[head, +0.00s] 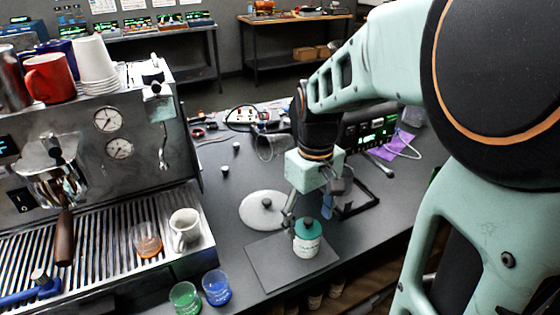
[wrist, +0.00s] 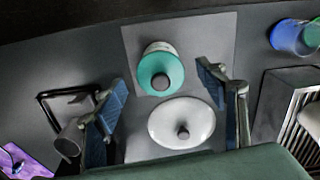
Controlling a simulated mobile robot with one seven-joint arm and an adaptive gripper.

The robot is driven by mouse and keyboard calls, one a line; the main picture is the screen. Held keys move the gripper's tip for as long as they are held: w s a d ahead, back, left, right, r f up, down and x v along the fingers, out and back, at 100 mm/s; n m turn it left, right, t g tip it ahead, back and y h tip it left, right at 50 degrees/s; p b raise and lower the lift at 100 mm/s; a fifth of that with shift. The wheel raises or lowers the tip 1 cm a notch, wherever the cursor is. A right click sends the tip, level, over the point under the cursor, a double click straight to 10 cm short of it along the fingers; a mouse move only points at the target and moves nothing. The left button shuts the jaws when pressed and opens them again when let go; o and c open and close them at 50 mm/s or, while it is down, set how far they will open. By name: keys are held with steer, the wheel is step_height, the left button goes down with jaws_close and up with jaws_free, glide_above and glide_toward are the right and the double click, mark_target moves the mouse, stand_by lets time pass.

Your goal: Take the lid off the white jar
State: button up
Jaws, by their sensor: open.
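The white jar (head: 307,249) stands upright on a dark square mat (head: 268,270) on the bench. Its teal lid (head: 306,229) with a dark knob sits on top. In the wrist view the teal lid (wrist: 157,72) hides most of the jar, with a white edge (wrist: 160,47) showing. My gripper (head: 308,211) is above the jar, pointing down. In the wrist view its two blue-padded fingers (wrist: 163,76) are spread wide, one on each side of the lid, with clear gaps. Nothing is held.
A white round disc with a dark knob (head: 262,208) lies beside the mat. Blue (head: 216,288) and green (head: 185,298) cups stand left of the mat. The espresso machine (head: 120,150) fills the left. A black frame (head: 358,200) lies right of my gripper.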

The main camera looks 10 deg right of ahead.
steer(key=shift+f, duration=0.25)
steer(key=shift+s, duration=0.1)
steer(key=c, duration=1.8)
